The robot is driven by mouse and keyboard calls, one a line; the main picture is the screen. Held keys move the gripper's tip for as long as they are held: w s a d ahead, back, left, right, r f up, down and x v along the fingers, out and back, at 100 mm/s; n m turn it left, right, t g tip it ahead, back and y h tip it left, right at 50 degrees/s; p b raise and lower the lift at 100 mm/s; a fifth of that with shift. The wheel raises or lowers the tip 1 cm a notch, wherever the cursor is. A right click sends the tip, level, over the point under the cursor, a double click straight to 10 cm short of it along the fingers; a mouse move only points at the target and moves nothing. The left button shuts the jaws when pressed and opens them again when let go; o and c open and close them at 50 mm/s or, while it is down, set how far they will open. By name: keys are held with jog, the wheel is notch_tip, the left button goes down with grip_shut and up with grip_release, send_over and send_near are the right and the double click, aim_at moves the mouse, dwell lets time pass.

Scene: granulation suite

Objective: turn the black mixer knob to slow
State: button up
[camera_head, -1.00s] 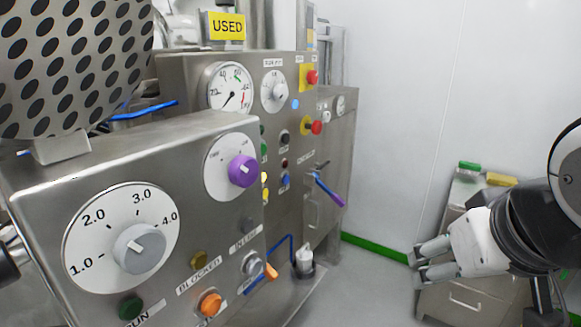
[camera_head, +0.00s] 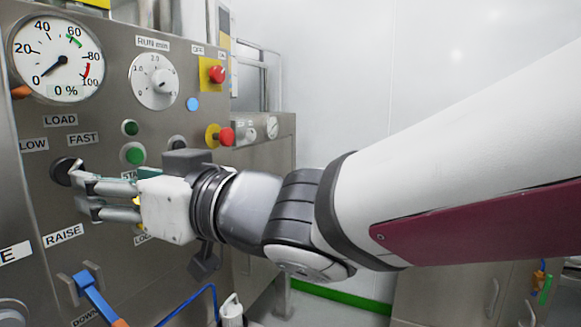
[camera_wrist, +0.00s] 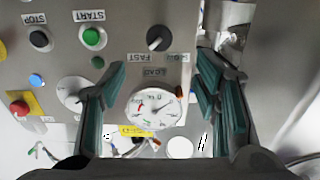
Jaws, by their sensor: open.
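The black mixer knob (camera_head: 62,171) is on the grey control panel, below the FAST label (camera_head: 83,139) and a partly cut-off label reading "LOW" (camera_head: 33,145). My gripper (camera_head: 80,192) is open at the panel, its fingertips close to the knob and overlapping its right edge in the head view; contact cannot be told. In the upside-down wrist view the knob (camera_wrist: 158,38) lies beyond and between my spread fingers (camera_wrist: 160,78). Its white mark seems to point toward the FAST label (camera_wrist: 147,57); the SLOW label (camera_wrist: 178,58) is on the other side.
A load dial (camera_head: 58,62) sits above the knob, with a run-time dial (camera_head: 154,82) to its right. A blue lever (camera_head: 98,297) sticks out below.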

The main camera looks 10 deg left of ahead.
aim_at(70, 171)
jog(key=b+x, duration=0.2)
jog(key=x, duration=1.1)
jog(key=shift+c, duration=0.5)
jog(key=c, duration=1)
